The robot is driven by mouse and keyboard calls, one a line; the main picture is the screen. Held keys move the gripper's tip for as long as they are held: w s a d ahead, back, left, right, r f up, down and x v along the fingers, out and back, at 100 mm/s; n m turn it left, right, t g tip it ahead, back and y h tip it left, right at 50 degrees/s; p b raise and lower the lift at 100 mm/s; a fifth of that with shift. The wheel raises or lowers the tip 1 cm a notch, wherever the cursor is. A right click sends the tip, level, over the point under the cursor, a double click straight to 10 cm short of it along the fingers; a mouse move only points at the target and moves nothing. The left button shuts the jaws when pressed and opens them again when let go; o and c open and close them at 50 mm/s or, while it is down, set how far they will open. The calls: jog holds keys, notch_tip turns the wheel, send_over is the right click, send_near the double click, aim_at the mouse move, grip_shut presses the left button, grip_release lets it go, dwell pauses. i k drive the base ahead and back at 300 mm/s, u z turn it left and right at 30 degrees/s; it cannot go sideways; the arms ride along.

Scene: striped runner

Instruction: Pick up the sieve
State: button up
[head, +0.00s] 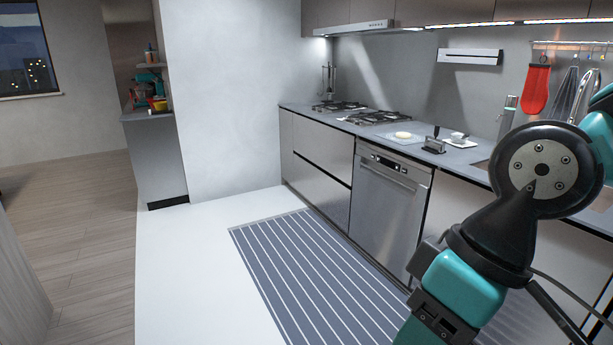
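I cannot make out a sieve for certain in the head view. Several utensils hang from a rail (570,43) at the upper right. They include a red oven mitt (535,88) and a grey tapered item (563,92) whose kind I cannot tell. My teal and black arm covers the right side and hides part of the counter and sink area. My gripper is not in view.
The counter (455,156) holds a gas hob (376,117), a pale round item (403,135) on a board, and a dark handled item (434,145). A dishwasher (387,197) stands below. A striped runner (300,265) lies before the cabinets; white floor (190,270) is clear.

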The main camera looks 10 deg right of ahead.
aim_at(458, 138)
jog(key=z, duration=0.15)
jog(key=i, duration=2.25)
jog(key=z, duration=0.75)
jog(key=i, duration=1.35)
jog(key=z, duration=0.25)
